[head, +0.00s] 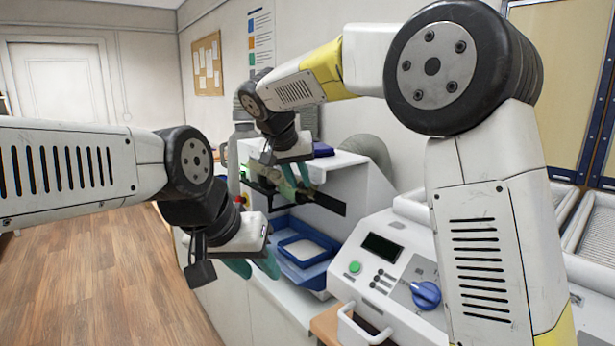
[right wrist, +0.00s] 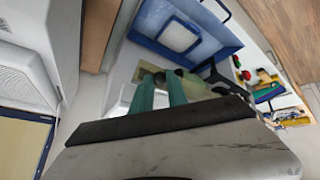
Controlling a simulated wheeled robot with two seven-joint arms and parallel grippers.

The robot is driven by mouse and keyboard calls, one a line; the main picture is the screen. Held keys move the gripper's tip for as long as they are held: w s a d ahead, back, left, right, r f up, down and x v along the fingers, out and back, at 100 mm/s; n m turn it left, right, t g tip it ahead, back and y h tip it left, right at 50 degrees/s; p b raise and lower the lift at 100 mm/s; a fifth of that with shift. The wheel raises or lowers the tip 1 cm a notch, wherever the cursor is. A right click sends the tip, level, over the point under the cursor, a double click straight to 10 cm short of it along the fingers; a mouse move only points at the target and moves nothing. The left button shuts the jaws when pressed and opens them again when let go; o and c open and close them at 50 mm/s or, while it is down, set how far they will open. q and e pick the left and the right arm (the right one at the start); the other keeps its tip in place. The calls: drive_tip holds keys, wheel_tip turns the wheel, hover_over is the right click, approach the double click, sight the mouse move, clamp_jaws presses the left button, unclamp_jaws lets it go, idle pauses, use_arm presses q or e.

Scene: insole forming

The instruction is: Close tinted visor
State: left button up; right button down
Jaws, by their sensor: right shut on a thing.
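The tinted visor (right wrist: 202,86) shows as an olive, see-through panel at the fingertips in the right wrist view. In the head view it is mostly hidden behind my right gripper (head: 294,182) at the front of the white machine (head: 362,180). My right gripper (right wrist: 160,86) is shut on the visor; the exact contact is hard to see. My left gripper (head: 260,269) is open and empty, with its teal fingers apart, in front of the blue tray (head: 297,272).
The blue tray holds a white pad (head: 307,249) below the visor. A control box with a blue knob (head: 426,294) and green button (head: 354,267) stands at right. A dark bar (head: 330,204) crosses the machine front. Open wooden floor (head: 110,270) lies at left.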

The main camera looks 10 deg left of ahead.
sight(304, 190)
drive_tip(key=f+t+h, duration=0.1)
drive_tip(key=n+t+h, duration=0.1)
drive_tip(key=t+h, duration=0.1)
drive_tip(key=shift+s+a+f, duration=0.1)
drive_tip(key=shift+a+f, duration=0.05)
drive_tip(key=shift+f, duration=0.25)
drive_tip(key=shift+d+f+n+t+h, duration=0.15)
drive_tip(key=shift+f+t+h, duration=0.25)
drive_tip(key=shift+t, duration=0.4)
drive_tip(key=shift+d+f+n+t+h, duration=0.1)
drive_tip(key=shift+f+n+t+h, duration=0.1)
drive_tip(key=shift+t+h, duration=0.45)
drive_tip(key=shift+t, duration=0.25)
drive_tip(key=c, duration=1.6)
unclamp_jaws()
drive_tip(key=shift+w, duration=0.2)
